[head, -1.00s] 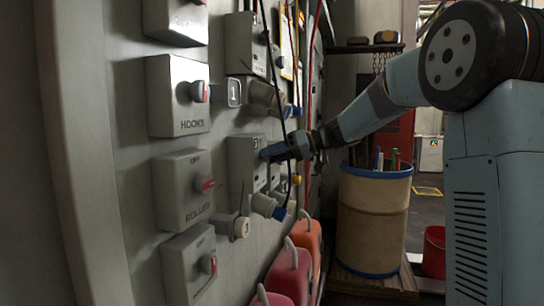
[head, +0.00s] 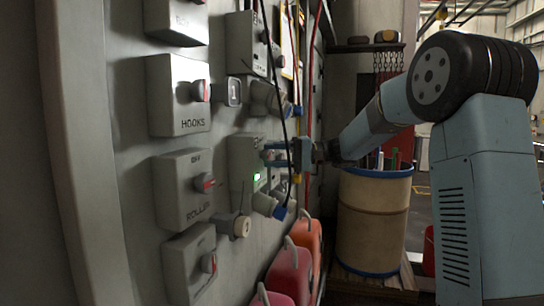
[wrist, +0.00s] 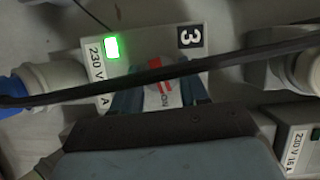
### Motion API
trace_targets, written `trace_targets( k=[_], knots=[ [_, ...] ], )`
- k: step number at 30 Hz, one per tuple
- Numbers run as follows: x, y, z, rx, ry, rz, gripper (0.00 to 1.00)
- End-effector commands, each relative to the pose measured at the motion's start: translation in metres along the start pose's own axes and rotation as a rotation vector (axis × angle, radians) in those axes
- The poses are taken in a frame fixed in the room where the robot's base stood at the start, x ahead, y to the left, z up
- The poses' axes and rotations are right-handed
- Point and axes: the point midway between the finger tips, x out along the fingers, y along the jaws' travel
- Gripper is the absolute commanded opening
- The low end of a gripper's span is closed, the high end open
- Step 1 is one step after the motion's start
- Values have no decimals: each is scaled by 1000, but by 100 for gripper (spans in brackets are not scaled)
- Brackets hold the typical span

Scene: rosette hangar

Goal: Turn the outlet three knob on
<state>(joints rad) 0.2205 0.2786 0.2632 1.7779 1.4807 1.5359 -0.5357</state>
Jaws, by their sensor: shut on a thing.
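The outlet three box (head: 241,160) is a grey box on the wall, left of my gripper in the head view. In the wrist view its black plate with a white 3 (wrist: 189,37) and a lit green lamp (wrist: 112,47) show. Its knob (wrist: 162,89), with a red mark and the word ON beside it, sits between my blue fingers. My gripper (head: 269,154) is shut on the knob. A black cable crosses in front of the fingers in the wrist view and partly hides them.
Switch boxes marked HOOKS (head: 180,95) and ROLLER (head: 184,190) stand to the left on the wall. A hanging black cable (head: 284,120) runs close by my gripper. Red canisters (head: 290,270) stand below, and a tan drum (head: 372,222) is to the right.

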Motion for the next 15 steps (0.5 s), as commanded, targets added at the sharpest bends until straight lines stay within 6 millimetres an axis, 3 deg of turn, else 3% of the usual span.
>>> trace_targets(
  k=[15],
  knots=[
    [-4,5,-2,240,10,-95,13]
  ],
)
